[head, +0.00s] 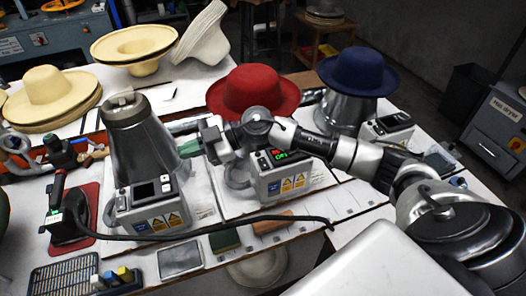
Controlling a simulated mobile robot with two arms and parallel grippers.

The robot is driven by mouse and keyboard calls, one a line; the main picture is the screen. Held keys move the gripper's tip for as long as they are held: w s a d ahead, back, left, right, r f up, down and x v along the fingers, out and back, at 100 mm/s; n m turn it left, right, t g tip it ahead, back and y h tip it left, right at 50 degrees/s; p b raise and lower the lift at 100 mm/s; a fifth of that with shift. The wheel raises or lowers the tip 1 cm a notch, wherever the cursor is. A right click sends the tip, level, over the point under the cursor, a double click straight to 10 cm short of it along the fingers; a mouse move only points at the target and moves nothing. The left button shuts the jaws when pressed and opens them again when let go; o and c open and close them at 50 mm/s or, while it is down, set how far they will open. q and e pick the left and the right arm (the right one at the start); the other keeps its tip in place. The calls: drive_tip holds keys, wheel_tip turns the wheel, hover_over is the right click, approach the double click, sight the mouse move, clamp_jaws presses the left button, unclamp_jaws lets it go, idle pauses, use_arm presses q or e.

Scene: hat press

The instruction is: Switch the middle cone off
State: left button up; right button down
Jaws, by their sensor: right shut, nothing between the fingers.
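The middle cone (238,172) stands under a red felt hat (252,90) and is mostly hidden by the hat, my right arm and its control box. The display text is too small to read surely. My right gripper (212,150) is shut and empty, in front of the cone and left of the display. My right forearm passes over the box's upper right part. My left gripper is not in view.
A bare metal cone (140,150) with its own control box stands left. A blue hat (357,70) covers the right cone (342,112). An iron (68,222) sits on a red mat, and a black cable crosses the table front. Straw hats (136,46) lie behind.

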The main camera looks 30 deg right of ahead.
drive_tip(key=d+g+h, duration=0.3)
drive_tip(key=d+h, duration=0.3)
drive_tip(key=d, duration=0.5)
wheel_tip(320, 180, up, 2)
drive_tip(key=m+g+h, duration=0.1)
drive_tip(key=m+h, duration=0.3)
drive_tip(key=h, duration=0.2)
hover_over(260, 160)
drive_tip(key=s+d, duration=0.1)
drive_tip(key=d, duration=0.3)
drive_tip(key=shift+a, duration=0.15)
drive_tip(key=p+x, duration=0.4)
drive_tip(key=x, duration=0.8)
drive_tip(key=shift+s+f+p, duration=0.15)
drive_tip(key=shift+f+p, duration=0.15)
drive_tip(key=shift+f, duration=0.7)
